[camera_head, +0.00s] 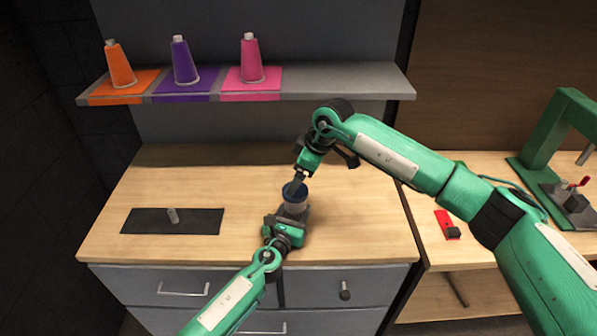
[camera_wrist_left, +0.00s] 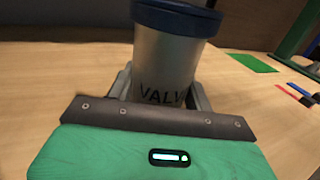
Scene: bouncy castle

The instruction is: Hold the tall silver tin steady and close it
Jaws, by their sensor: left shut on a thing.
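The tall silver tin (camera_head: 295,207) stands upright on the wooden worktop with a dark blue lid (camera_head: 294,190) on top. The left wrist view shows the tin (camera_wrist_left: 165,65) with "VALV" lettering and the blue lid (camera_wrist_left: 178,18), cut off by the top edge. My left gripper (camera_head: 290,217) is shut on the tin's body, one finger on each side. My right gripper (camera_head: 297,183) points down from above and its tips are at the lid. Its fingers overlap the lid, and I cannot tell whether they are shut on it. Whether the lid is fully seated is also unclear.
A shelf (camera_head: 340,82) behind holds orange (camera_head: 119,65), purple (camera_head: 183,62) and pink (camera_head: 251,62) cones. A green press (camera_head: 560,130) stands on the right bench. The worktop between mat and tin is clear.

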